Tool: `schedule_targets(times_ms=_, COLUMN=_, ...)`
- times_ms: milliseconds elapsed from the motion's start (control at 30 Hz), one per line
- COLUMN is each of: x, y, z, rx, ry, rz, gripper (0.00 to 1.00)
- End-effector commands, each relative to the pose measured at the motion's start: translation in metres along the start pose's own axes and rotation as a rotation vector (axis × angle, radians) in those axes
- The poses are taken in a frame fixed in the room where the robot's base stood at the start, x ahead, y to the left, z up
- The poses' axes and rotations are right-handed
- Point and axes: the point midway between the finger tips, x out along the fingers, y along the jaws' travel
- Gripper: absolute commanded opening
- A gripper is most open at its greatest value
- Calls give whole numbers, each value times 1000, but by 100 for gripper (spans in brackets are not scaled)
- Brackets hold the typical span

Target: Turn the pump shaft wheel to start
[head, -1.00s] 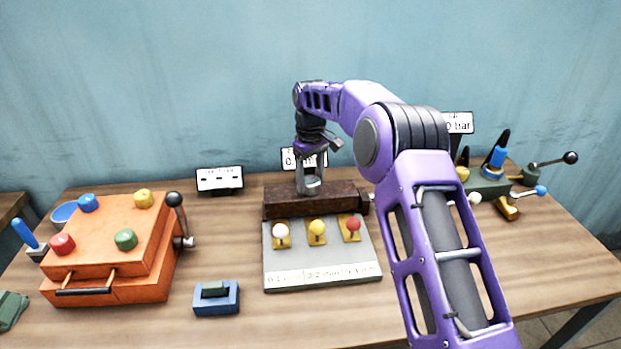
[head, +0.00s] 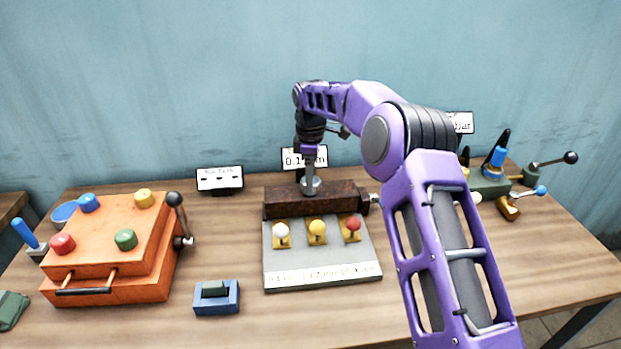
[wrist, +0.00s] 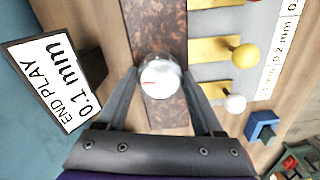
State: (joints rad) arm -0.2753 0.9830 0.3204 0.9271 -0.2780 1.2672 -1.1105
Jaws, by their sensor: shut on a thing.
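In the head view my gripper (head: 311,186) is seen narrow, edge-on. A display (wrist: 57,72) beside the block reads END PLAY 0.1 mm.
A grey panel (head: 320,262) with white, yellow and red knobs stands in front of the block. An orange box (head: 100,255) with coloured knobs is at left, a blue block (head: 217,297) front centre. Levers on a green base (head: 487,188) stand at right.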

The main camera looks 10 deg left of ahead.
Motion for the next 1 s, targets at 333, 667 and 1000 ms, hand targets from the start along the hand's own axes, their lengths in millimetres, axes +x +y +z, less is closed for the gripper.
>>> schedule_targets(times_ms=333, x=0, y=0, z=1, rx=-42, ry=-2, rz=-1, gripper=13)
schedule_targets(times_ms=667, x=0, y=0, z=0, rx=-42, ry=-2, rz=-1, gripper=78)
schedule_targets(times_ms=1000, x=0, y=0, z=0, rx=-41, ry=-1, rz=0, gripper=99)
